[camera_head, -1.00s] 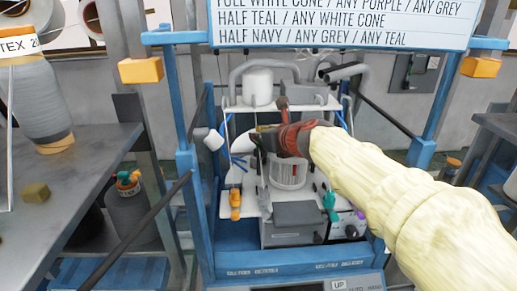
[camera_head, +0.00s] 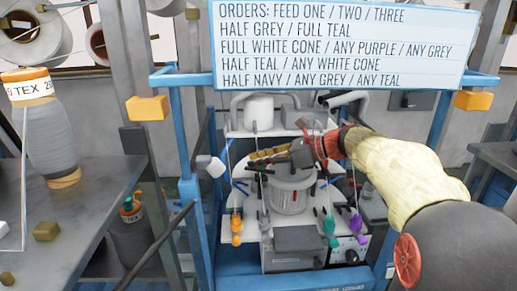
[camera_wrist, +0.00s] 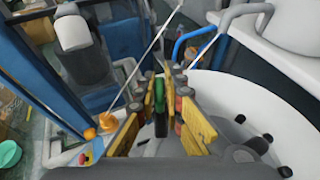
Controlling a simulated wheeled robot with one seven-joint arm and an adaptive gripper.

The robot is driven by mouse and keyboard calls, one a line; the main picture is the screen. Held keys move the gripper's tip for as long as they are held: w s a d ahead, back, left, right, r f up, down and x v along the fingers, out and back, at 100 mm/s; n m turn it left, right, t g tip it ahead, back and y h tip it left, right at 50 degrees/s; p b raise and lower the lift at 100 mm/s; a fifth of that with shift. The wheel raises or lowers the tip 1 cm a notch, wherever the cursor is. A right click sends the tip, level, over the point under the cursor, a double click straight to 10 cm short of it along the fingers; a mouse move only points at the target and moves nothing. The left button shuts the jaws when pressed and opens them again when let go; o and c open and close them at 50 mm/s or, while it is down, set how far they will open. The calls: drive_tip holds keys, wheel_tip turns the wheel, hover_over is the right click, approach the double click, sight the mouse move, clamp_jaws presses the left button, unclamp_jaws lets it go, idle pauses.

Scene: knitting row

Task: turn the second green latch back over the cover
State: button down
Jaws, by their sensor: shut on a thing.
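My gripper (camera_head: 262,158) reaches in from the right over the left side of the knitting machine. In the wrist view, its yellow-padded fingers (camera_wrist: 160,115) stand on both sides of a green latch (camera_wrist: 159,96) with a dark lower end. The gripper is shut on this latch, which stands about upright in the picture. The grey ribbed cylinder (camera_head: 290,197) of the machine is below and right of the gripper in the head view. I cannot tell the cover apart from the other machine parts. Other green latches are not clearly visible, and the latch's base is hidden by the fingers.
A blue frame (camera_head: 189,205) surrounds the machine, with an order board (camera_head: 340,45) above. A white plate (camera_wrist: 225,95) lies right of the fingers in the wrist view. A thin rod or yarn passes close on the left. A grey table (camera_head: 75,215) with a yarn cone stands left.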

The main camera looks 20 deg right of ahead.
drive_tip(key=n+g+y+p, duration=0.1)
drive_tip(key=n+g+p, duration=0.2)
drive_tip(key=p, duration=0.3)
drive_tip(key=shift+r+g+y, duration=0.15)
drive_tip(key=shift+g+y, duration=0.15)
drive_tip(key=shift+y, duration=0.1)
drive_tip(key=shift+s+n+g+p, duration=0.1)
drive_tip(key=shift+n+g+p, duration=0.55)
drive_tip(key=shift+p, duration=0.4)
drive_tip(key=shift+a+f+n, duration=0.1)
drive_tip(key=shift+f+n, duration=0.15)
drive_tip(key=shift+f, duration=0.1)
drive_tip(key=c, duration=2)
unclamp_jaws()
drive_tip(key=shift+r, duration=0.1)
drive_tip(key=shift+o, duration=0.4)
drive_tip(key=shift+r, duration=0.1)
drive_tip(key=v, duration=1.2)
drive_tip(key=shift+f, duration=0.2)
